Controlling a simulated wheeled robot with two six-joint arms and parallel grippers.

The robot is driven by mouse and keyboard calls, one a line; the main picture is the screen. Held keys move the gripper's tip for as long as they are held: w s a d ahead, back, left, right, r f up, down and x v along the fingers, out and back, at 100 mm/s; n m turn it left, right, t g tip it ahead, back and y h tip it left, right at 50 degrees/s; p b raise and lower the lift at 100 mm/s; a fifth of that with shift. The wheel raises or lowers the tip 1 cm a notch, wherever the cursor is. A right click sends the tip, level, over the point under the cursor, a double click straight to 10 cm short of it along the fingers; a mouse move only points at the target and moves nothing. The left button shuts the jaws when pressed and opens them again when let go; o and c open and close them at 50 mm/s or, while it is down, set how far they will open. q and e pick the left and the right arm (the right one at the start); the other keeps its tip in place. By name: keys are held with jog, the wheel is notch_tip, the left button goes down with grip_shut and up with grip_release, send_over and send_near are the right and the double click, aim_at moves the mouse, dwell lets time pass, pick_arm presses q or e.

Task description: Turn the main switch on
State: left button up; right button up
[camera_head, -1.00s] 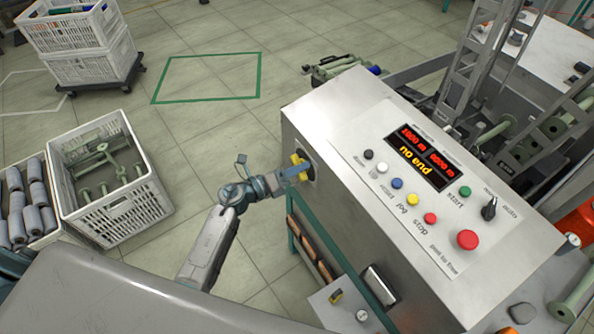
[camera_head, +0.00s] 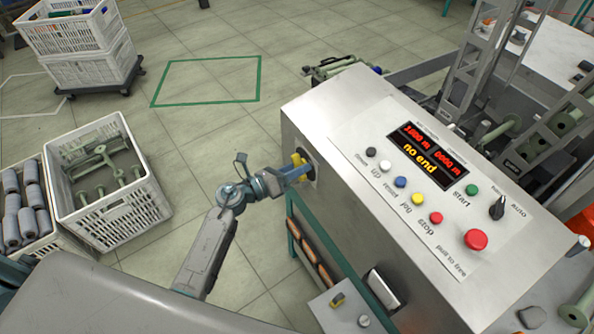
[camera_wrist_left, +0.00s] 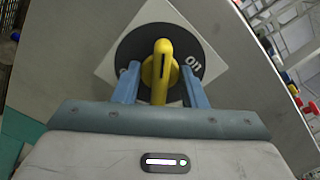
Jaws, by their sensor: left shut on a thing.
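The main switch is a yellow rotary handle (camera_wrist_left: 161,66) on a round black plate (camera_wrist_left: 196,48) marked "ON", on the side of the steel control cabinet. In the head view the yellow handle (camera_head: 299,159) shows at the cabinet's left side, partly hidden by my gripper. My left gripper (camera_head: 297,173) is at the switch and shut on its handle. In the left wrist view its two blue fingers (camera_wrist_left: 160,84) stand on either side of the handle, which points up in that picture. My right gripper is not in view.
The cabinet top carries coloured buttons, a red stop button (camera_head: 476,240), a black selector (camera_head: 497,208) and a lit display (camera_head: 428,156) reading "no end". A white crate of green bobbins (camera_head: 121,219) stands on the floor at left. The floor between is open.

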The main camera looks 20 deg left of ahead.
pick_arm(q)
jog(key=shift+f+m, duration=0.1)
jog(key=shift+m, duration=0.2)
jog(key=shift+m+b, duration=0.6)
jog(key=shift+b, duration=0.25)
jog(key=shift+m+b, duration=1.3)
jog(key=o, duration=1.6)
jog(key=shift+c, duration=0.2)
